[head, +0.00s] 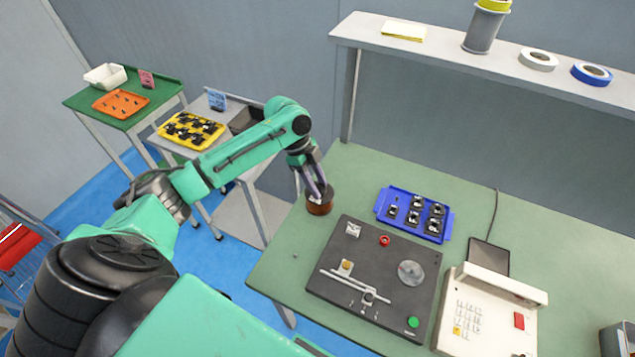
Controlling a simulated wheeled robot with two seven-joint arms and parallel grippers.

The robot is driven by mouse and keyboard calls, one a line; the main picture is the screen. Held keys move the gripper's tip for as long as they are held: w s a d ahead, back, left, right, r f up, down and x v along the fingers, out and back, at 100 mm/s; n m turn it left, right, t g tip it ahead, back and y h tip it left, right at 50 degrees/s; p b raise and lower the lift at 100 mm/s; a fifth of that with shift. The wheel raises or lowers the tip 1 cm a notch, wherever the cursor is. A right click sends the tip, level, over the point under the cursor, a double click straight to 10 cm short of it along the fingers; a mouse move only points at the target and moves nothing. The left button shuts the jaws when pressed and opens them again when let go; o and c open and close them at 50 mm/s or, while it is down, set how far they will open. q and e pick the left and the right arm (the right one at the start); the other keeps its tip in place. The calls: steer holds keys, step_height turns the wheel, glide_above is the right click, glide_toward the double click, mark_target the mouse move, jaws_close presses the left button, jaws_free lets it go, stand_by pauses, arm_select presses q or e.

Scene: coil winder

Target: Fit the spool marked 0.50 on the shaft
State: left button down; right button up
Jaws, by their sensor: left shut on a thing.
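My left gripper (318,190) reaches in from the left and points down at the left edge of the green bench. It is shut on a copper-brown spool (319,207). The spool is upright, at or just above the bench top; I cannot tell whether it touches. Its marking is too small to read. The dark coil winder plate (340,292) lies to the right and nearer, with a grey disc (411,273), a metal bar and small fittings on it. I cannot tell for sure which fitting is the shaft. My right gripper is not in view.
A blue tray (382,204) with several black parts sits behind the winder. A cream keypad unit (475,325) stands to its right. A shelf (455,57) with tape rolls runs above the back. Side tables at left hold a yellow tray (166,131) and an orange tray (121,103).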

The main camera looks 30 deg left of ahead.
arm_select(q)
steer(key=shift+f, duration=0.45)
steer(key=shift+f+b, duration=0.15)
steer(key=shift+b, duration=0.15)
steer(key=shift+f+b, duration=0.35)
steer(key=shift+f, duration=0.35)
steer(key=shift+f+b, duration=0.5)
steer(key=shift+f, duration=0.45)
steer(key=shift+c, duration=1.9)
jaws_free()
steer(key=shift+s, duration=0.1)
steer(key=b+v, duration=0.2)
steer(key=v, duration=1.2)
steer(key=shift+r, duration=0.3)
steer(key=shift+a+f, duration=0.1)
